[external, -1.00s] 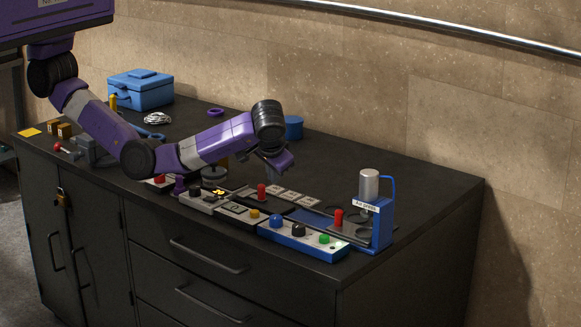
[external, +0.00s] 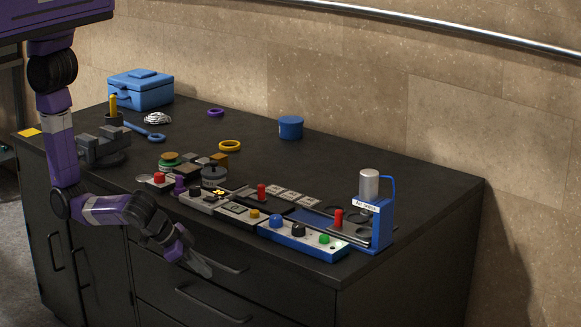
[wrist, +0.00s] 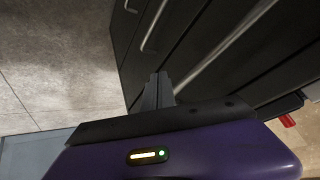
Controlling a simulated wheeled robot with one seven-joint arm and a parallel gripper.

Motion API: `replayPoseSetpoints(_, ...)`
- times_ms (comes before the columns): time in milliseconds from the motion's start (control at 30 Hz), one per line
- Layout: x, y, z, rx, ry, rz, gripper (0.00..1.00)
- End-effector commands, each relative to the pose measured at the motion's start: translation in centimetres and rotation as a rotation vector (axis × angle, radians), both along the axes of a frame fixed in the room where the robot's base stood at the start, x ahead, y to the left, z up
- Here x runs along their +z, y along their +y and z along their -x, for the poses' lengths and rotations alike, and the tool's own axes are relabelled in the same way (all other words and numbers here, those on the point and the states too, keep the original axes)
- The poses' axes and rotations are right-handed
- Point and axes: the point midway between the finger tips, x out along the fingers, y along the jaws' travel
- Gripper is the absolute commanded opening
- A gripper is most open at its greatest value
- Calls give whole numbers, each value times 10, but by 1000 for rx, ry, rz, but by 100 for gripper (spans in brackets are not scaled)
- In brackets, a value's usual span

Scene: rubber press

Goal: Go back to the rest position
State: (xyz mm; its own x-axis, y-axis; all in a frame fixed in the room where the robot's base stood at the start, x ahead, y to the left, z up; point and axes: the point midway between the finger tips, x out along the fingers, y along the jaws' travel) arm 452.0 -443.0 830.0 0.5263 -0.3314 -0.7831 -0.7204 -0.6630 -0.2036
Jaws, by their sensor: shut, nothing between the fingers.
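My gripper (external: 200,264) hangs in front of the cabinet, below the front edge of the worktop, with its fingers pointing down and to the right. Its fingers are together and hold nothing. In the wrist view the grey fingers (wrist: 158,92) show close together, with floor on the left and the dark drawer fronts on the right. My arm is folded down near the left part of the cabinet, apart from the things on the worktop.
The black worktop (external: 400,170) carries a blue press station (external: 372,222) with buttons, a blue tub (external: 291,127), a blue toolbox (external: 141,89) and a yellow ring (external: 230,146). Drawer handles (external: 213,305) stick out close to my gripper. The worktop's back right is clear.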

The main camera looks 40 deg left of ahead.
Motion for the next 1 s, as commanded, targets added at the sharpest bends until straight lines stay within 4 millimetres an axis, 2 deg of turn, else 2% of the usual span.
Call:
replayPoseSetpoints(33,-37,17,-5,-3,21,-35,0)
replayPoseSetpoints(200,-127,71,-11,-23,106,-121,0)
replayPoseSetpoints(367,-202,132,-6,-22,200,-164,0)
replayPoseSetpoints(400,-219,153,-4,-11,225,-161,0)
replayPoseSetpoints(467,-228,180,-3,16,251,-127,0)
replayPoseSetpoints(567,-212,213,-12,78,244,-23,0)
replayPoseSetpoints(767,-152,275,-27,230,142,183,0)
replayPoseSetpoints(867,-111,306,-32,314,60,272,0)
replayPoseSetpoints(1000,-45,349,-33,437,-83,367,0)
